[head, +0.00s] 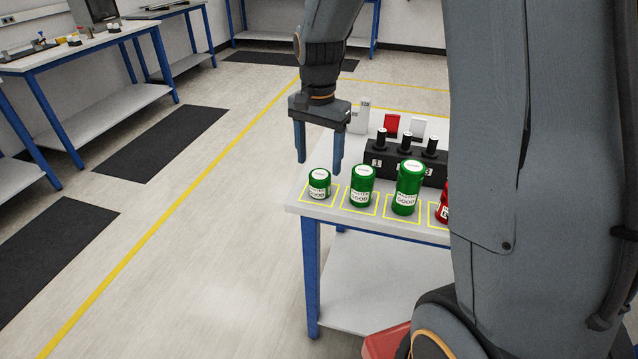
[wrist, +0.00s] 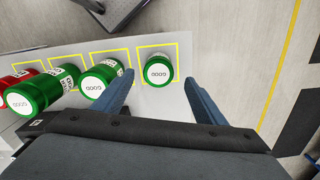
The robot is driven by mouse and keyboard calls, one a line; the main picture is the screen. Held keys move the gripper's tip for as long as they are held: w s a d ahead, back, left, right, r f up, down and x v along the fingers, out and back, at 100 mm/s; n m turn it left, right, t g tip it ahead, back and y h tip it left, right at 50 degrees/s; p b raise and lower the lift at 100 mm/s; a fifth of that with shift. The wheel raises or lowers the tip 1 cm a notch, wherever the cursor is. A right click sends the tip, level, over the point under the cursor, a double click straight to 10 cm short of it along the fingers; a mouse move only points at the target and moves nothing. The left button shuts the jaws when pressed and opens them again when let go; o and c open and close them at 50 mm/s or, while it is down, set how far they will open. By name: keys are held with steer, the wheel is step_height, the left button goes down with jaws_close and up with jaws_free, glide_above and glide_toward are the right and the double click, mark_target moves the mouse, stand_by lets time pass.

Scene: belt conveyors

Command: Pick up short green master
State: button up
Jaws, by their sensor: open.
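The short green master (head: 319,184) is a small green cylinder with a white label. It stands upright in the leftmost yellow square on the white table (head: 295,206). In the wrist view the short green master (wrist: 158,69) shows from above, its white top reading GOOD, between and beyond the fingertips. My gripper (head: 319,166) is open and empty, with two blue fingers pointing down above and behind the short green master. The gripper also shows in the wrist view (wrist: 160,80). The fingers appear apart from the master.
A medium green master (head: 362,187) and a tall green master (head: 407,188) stand to its right. A red master (head: 443,203) is partly hidden by my arm. A black block with knobs (head: 378,160) stands behind them. The floor left of the table is clear.

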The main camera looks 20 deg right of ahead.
mark_target(320, 174)
steer(key=shift+d+f+p, duration=0.15)
steer(key=shift+f+p, duration=1.05)
steer(key=shift+f, duration=2.55)
steer(key=shift+c, duration=0.4)
steer(key=c, duration=1.2)
